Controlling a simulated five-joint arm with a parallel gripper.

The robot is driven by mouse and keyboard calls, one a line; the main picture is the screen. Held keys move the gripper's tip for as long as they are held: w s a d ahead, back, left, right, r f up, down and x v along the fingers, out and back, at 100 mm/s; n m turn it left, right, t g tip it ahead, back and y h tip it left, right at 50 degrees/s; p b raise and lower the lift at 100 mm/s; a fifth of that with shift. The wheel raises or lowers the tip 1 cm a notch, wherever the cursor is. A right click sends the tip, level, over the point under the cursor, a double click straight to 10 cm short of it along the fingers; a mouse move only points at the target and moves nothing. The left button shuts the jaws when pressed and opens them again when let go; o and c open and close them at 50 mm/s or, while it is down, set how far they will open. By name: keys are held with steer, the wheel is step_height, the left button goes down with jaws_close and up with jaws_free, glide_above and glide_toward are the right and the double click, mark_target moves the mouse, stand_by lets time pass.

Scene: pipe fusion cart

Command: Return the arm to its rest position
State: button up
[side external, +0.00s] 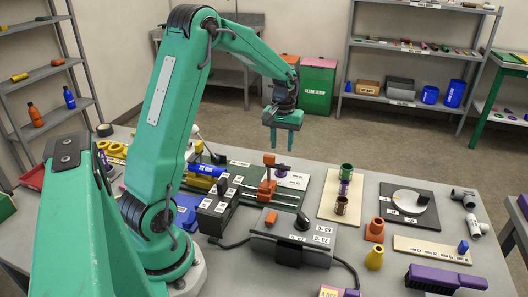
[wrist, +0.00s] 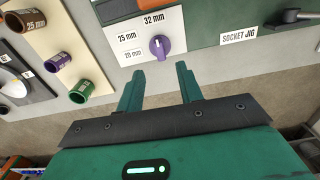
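My arm is green and stands at the left of the cart in the side view, bent over the worktable. My gripper (side external: 278,138) hangs above the far side of the table, fingers pointing down and apart, with nothing between them. In the wrist view my gripper (wrist: 158,80) also shows two separated green fingers. Beyond their tips is a white panel with a purple knob (wrist: 160,45) and size labels. The fingers appear clear of the table and its fixtures.
Under my gripper stands an orange clamp (side external: 268,185) on a dark green plate. To its right, several coloured sockets (side external: 345,187) stand on a beige board. A grey heater box (side external: 305,238) and purple-handled brush (side external: 445,280) are nearer. Shelving (side external: 410,100) stands behind open floor.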

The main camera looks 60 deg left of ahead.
steer(key=s+d+r+m+t, duration=0.35)
steer(key=s+d+r, duration=0.35)
steer(key=d+r, duration=0.45)
steer(key=s+d+r+m+t, duration=0.2)
steer(key=s+d+m, duration=0.3)
steer(key=s+d, duration=0.4)
steer(key=s, duration=0.2)
steer(key=shift+s, duration=0.4)
